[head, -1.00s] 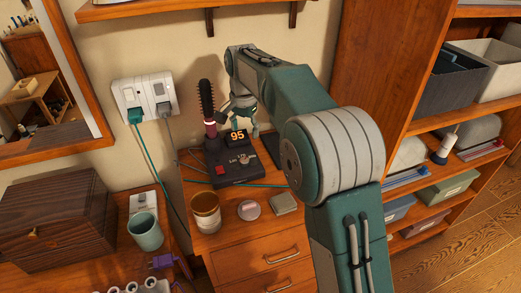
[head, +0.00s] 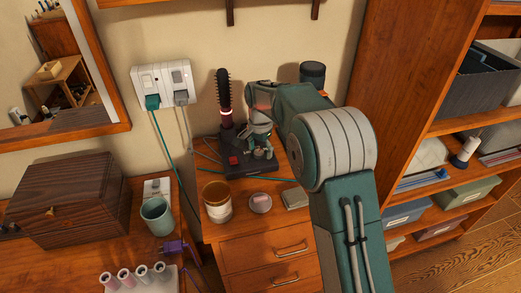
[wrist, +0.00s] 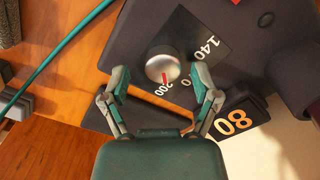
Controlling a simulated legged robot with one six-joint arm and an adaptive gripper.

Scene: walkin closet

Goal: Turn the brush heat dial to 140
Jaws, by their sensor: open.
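The brush heat dial (wrist: 161,66) is a round silver knob with a red pointer mark, on a dark plate with white figures, 140 and 200 among them. In the wrist view its red mark faces down the picture, towards my gripper. The orange display (wrist: 234,119) reads 80. My gripper (wrist: 160,77) is open, with one finger to each side of the dial; I cannot tell whether either touches it. In the head view my gripper (head: 260,138) is over the dark brush stand (head: 235,167) and hides the dial and display. The hot brush (head: 224,95) stands upright in it.
A red button (head: 233,160) is on the stand's front left. A teal cable (wrist: 60,55) runs beside the stand. Wall sockets (head: 163,84) are behind left.

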